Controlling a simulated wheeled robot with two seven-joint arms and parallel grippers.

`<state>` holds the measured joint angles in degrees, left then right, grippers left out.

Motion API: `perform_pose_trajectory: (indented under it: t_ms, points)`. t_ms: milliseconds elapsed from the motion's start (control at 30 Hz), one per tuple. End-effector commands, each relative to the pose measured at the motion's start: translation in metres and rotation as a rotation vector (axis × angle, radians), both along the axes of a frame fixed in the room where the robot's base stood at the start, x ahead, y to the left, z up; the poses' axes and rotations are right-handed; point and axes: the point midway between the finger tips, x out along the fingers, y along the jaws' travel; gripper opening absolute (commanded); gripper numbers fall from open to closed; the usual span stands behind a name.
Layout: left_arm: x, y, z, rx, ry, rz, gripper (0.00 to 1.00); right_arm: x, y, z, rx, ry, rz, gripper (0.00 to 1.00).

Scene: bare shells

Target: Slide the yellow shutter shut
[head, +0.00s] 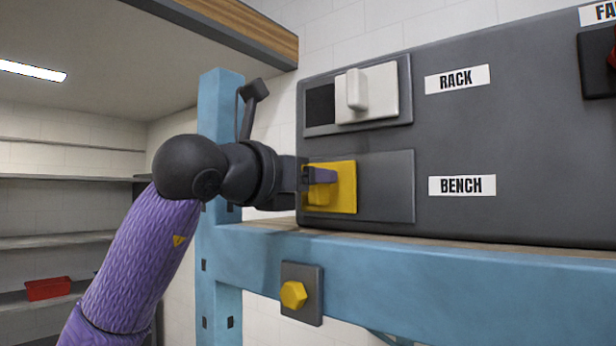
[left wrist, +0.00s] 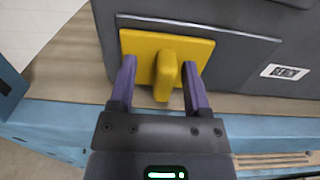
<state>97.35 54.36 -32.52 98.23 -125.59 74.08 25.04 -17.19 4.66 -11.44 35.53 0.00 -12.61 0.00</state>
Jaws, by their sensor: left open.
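The yellow shutter (head: 346,180) is a square plate with a raised handle, at the left end of the grey BENCH track (head: 386,187) in the head view. The track to its right is bare grey, and no dark opening shows in it. My left gripper (head: 322,175) is in front of the shutter. In the left wrist view the yellow shutter (left wrist: 145,58) fills the space ahead, and my left gripper (left wrist: 159,66) is open, with one purple finger on each side of the handle. Gaps show between handle and fingers. My right gripper is not in view.
Above, a white shutter (head: 379,92) sits at the right of the RACK track, with a dark opening (head: 320,105) at its left. A blue beam (head: 450,280) with a yellow knob (head: 293,295) runs below. A blue post (head: 219,100) stands behind my left arm.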

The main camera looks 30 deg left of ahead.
Motion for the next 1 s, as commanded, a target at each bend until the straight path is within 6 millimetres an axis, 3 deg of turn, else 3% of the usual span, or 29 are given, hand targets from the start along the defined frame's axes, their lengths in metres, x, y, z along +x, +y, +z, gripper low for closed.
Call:
perform_pose_trajectory:
  t_ms: [167, 400, 533, 1000]
  points:
    - [-0.009, 0.0, -0.002, 0.0, -0.001, -0.002, 0.62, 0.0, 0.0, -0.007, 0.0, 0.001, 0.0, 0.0]
    - [-0.069, 0.005, -0.004, 0.001, -0.005, 0.001, 0.62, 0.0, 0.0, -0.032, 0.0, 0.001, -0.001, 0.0]
    - [-0.091, 0.007, -0.002, 0.001, -0.004, 0.001, 0.62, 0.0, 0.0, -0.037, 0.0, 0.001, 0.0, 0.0]
    - [-0.099, 0.007, 0.0, 0.0, 0.001, 0.001, 0.62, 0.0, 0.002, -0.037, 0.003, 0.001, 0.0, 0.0]
